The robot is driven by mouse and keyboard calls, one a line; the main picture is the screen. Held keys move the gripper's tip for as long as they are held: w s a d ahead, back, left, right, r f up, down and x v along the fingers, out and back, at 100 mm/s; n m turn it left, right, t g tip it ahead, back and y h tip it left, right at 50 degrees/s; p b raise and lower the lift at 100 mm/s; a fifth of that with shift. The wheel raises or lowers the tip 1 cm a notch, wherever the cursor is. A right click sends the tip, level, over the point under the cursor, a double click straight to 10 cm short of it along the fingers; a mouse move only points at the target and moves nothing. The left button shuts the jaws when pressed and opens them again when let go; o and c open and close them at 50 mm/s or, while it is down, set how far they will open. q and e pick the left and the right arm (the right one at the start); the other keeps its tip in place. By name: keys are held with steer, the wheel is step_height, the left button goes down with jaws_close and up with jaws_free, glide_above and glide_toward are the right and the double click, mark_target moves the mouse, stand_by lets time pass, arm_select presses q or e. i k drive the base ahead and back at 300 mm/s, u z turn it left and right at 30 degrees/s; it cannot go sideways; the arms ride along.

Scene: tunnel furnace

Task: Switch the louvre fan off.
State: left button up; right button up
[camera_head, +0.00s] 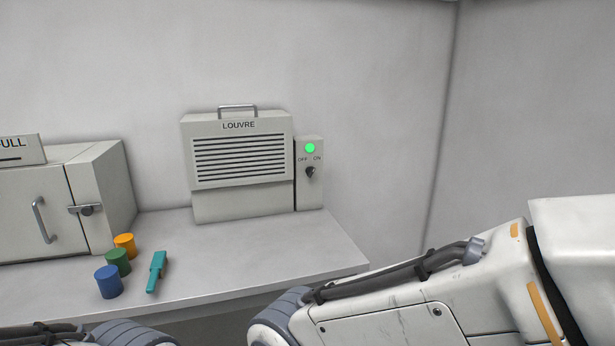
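The louvre fan (240,203) is a pale grey box with dark slats, a top handle and the label LOUVRE. It stands at the back of the table against the wall. A narrow switch box (309,192) is at its right side. The box has a lit green lamp (310,148), the labels OFF and ON, and a small dark knob (310,172) below them. The knob's exact pointing is too small to tell. Parts of my arms show along the bottom edge and lower right, in front of the table. Neither gripper is in view.
A grey cabinet (86,218) with a handle and latch stands at the left of the table (235,260). Blue (108,282), green (118,261) and orange (125,245) cylinders and a teal tool (156,272) lie before it. The table in front of the fan is clear.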

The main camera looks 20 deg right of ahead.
mark_target(309, 170)
steer(key=z, duration=0.35)
steer(key=i, duration=1.3)
steer(key=u, duration=0.3)
